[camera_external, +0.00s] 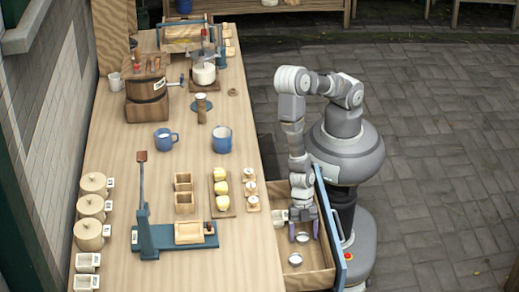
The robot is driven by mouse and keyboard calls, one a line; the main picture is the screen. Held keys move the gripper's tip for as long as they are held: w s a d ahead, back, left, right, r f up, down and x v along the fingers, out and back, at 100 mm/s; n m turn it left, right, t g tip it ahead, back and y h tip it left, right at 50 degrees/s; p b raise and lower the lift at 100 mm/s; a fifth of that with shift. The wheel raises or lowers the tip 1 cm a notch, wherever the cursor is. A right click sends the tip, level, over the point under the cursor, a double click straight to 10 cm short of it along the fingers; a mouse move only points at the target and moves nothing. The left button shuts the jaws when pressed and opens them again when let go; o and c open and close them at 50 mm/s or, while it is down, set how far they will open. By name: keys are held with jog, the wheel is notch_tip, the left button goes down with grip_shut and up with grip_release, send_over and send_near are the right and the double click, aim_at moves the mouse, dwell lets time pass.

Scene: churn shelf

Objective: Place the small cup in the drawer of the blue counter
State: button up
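The drawer (328,267), pale wood inside with a blue front, is pulled out from the right side of the counter. My gripper (303,232) points down into it, its dark fingers apart. A small round white-topped thing (302,238) shows between the fingertips, with gaps visible on its sides; it may be the small cup, but it is too small to tell. A similar round thing (295,259) lies nearer the camera in the drawer. A pale block-like or cup-like thing (280,216) is left of my gripper.
Two blue mugs (221,139) (165,139) and a white mug (115,82) stand on the wooden counter top (215,268). A blue press (150,238), several lidded pots (90,206) and yellow pieces (222,188) on a board also stand there. Paved floor lies clear at right.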

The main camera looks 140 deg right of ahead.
jog(key=shift+r+p, duration=0.3)
jog(key=shift+r, duration=0.1)
jog(key=p+v, duration=0.5)
jog(key=v, duration=0.7)
jog(key=w+d+r+m+t+h, duration=0.1)
jog(key=w+d+r+m+t, duration=0.2)
jog(key=w+r, duration=0.9)
jog(key=w+d+r+t+h, duration=0.1)
jog(key=w+r, duration=0.2)
jog(key=r, duration=0.6)
jog(key=w+d+r+t+h, duration=0.1)
jog(key=w+d+r+t, duration=0.15)
jog(key=r, duration=0.75)
notch_tip(320, 180, up, 20)
jog(key=s+m+t, duration=0.2)
jog(key=m, duration=0.1)
jog(key=s+r+m+t, duration=0.1)
jog(key=s+r, duration=0.3)
jog(key=r, duration=0.3)
jog(key=s+d+r+m+t, duration=0.1)
jog(key=s+r, duration=0.3)
jog(key=r, duration=0.3)
jog(key=s+r+m+t, duration=0.1)
jog(key=s+r, duration=0.3)
jog(key=r, duration=0.4)
jog(key=shift+s+d+t, duration=0.25)
jog(key=shift+d+t, duration=0.1)
